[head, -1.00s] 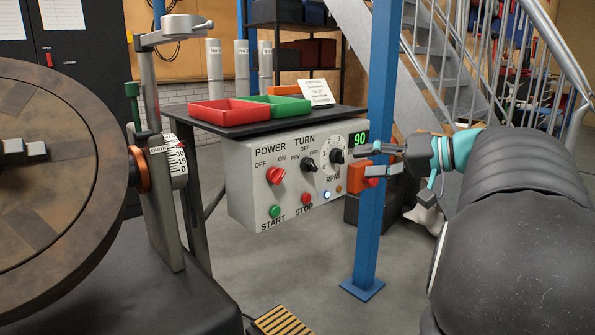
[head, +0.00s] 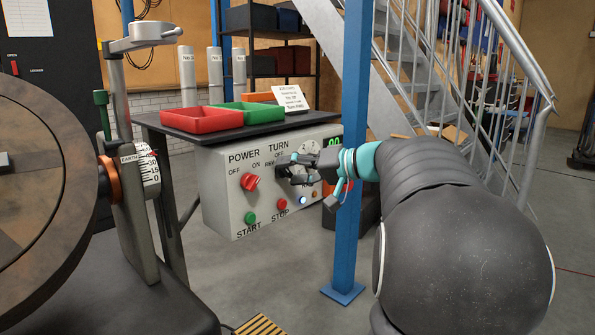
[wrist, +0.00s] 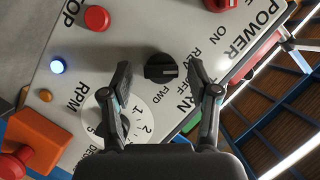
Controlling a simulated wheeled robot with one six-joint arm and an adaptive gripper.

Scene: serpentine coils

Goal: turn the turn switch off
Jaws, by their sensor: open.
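The turn switch is a black knob (wrist: 160,68) on the grey control panel (head: 222,190), under the TURN label. In the wrist view it lies between the two spread fingers of my gripper (wrist: 158,74), with a gap on each side. FWD is printed beside it; I cannot tell surely which label its mark faces. In the head view my gripper (head: 287,172) is in front of the panel and hides most of the switch. My gripper is open and empty.
The red power knob (head: 250,182), green start button (head: 250,218) and red stop button (head: 283,204) are near. The RPM dial (wrist: 125,120) is close to one finger. A blue post (head: 349,220) stands beside my arm. Red (head: 203,120) and green trays sit above the panel.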

